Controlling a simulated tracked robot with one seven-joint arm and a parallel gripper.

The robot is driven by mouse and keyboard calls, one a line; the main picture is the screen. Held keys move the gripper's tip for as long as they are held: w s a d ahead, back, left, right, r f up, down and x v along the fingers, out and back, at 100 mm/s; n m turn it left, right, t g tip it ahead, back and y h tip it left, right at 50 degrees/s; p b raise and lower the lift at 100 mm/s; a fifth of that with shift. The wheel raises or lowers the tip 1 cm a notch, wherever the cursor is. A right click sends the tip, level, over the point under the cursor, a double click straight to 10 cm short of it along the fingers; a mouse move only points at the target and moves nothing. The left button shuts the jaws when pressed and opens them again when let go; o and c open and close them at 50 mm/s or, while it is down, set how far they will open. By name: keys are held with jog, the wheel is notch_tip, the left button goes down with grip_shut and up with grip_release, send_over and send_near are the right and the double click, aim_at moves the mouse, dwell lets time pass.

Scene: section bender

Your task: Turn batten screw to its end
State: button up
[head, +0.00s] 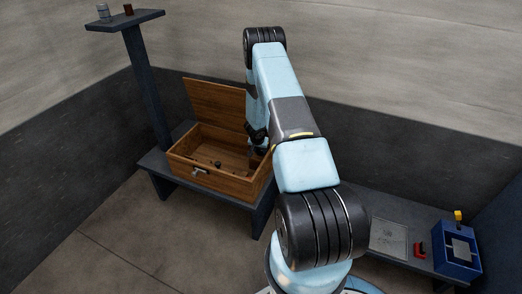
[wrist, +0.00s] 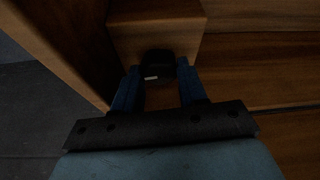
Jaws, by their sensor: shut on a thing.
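A dark knob (wrist: 157,62) with a small pale mark, which looks like the batten screw, stands at a wooden block (wrist: 165,28) in the wrist view. My gripper (wrist: 157,78) is shut on this knob, with one blue finger on each side of it. In the head view, my arm reaches down into the right side of an open wooden box (head: 212,187). My gripper there is small and dark, and the knob in it cannot be made out. How far the knob is turned cannot be told.
The box's raised lid (head: 214,104) stands behind it. A small dark round thing (head: 217,164) lies inside. A tall stand (head: 130,20) holds two small items at the left. A blue box (head: 457,262) and a red item (head: 420,250) stand on the right bench (head: 405,215).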

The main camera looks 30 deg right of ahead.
jog(key=shift+a+f, duration=0.1)
jog(key=shift+a, duration=0.05)
jog(key=shift+s+f+m, duration=0.1)
jog(key=shift+s+m, duration=0.05)
jog(key=shift+m, duration=0.15)
jog(key=shift+f+m+g+h, duration=0.15)
jog(key=shift+m+g+h, duration=0.15)
jog(key=shift+m, duration=0.6)
jog(key=shift+w+r+m+g+h, duration=0.2)
jog(key=shift+m+g, duration=0.1)
jog(key=shift+m, duration=0.45)
jog(key=shift+w+r+m+g+h, duration=0.2)
jog(key=shift+m+g, duration=0.1)
jog(key=shift+m, duration=0.45)
jog(key=shift+r, duration=0.1)
jog(key=o, duration=0.8)
